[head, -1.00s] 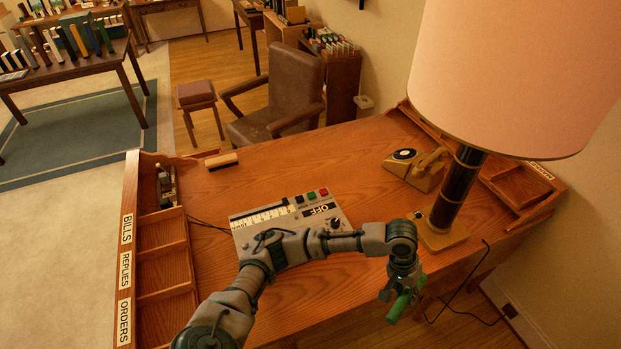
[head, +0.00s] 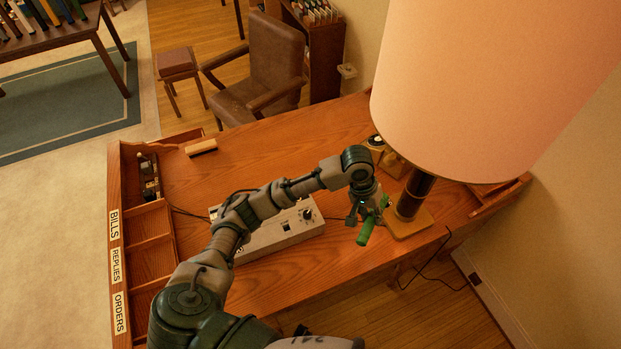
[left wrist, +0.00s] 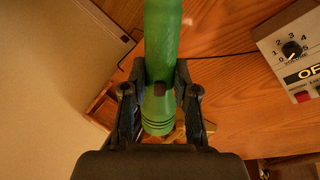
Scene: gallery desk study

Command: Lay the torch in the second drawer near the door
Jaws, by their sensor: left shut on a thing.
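The torch (head: 368,229) is a green cylinder. My left gripper (head: 366,208) is shut on it, just left of the lamp base and near the desk's front edge. In the left wrist view the torch (left wrist: 162,50) lies between the two fingers, its ridged end towards the palm. In the head view it hangs tilted below the gripper. The desk (head: 330,150) has a wooden top; I cannot make out an open drawer in its front. My right gripper is not in view.
A lamp (head: 412,195) with a large pink shade stands right of the gripper, hiding part of a telephone (head: 377,142). A control box (head: 290,232) lies under my left arm. Labelled pigeonholes (head: 150,222) line the left edge. The desk's middle back is clear.

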